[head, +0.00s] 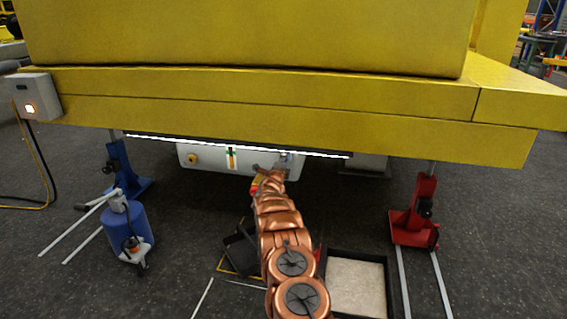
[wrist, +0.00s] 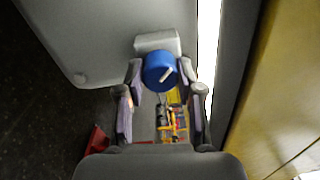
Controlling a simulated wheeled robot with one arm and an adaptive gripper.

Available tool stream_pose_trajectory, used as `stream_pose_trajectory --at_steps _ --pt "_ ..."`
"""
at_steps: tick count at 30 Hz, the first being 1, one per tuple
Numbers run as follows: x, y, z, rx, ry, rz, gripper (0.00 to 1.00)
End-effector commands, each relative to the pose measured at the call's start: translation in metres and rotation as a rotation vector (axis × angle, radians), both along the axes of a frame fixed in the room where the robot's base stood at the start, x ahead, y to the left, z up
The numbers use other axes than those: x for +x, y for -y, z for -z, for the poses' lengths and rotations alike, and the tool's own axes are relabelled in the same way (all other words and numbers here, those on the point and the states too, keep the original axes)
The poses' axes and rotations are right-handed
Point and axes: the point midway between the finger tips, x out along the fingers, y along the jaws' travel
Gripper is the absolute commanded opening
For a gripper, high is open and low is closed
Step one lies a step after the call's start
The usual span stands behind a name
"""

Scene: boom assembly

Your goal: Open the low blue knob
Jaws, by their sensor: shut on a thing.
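The blue knob (wrist: 158,71) is round with a white pointer mark on its face, and the mark slants. It sits on a grey block on the pale panel box (wrist: 110,40). My gripper (wrist: 161,76) has one finger on each side of the knob and is shut on it. In the head view the panel box (head: 210,158) hangs under the yellow boom, and my gripper (head: 270,172) reaches its right part. The grip on the knob is too small to make out there.
The yellow boom (head: 300,100) hangs low over my arm, with a bright light strip (head: 230,145) beneath. A blue stand (head: 122,170) and blue bottle jack (head: 128,230) stand left, a red jack (head: 415,215) right. An open tray (head: 357,285) lies on the floor beside my arm.

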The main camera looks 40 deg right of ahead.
Motion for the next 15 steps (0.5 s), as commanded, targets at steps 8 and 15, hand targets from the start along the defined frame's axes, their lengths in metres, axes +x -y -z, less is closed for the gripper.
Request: stream_pose_trajectory --at_steps 8,15 --pt "0.0000 -0.0001 0.0051 0.152 0.216 0.000 0.02" --pt "0.0000 0.0002 0.0062 0.281 0.405 0.000 0.02"
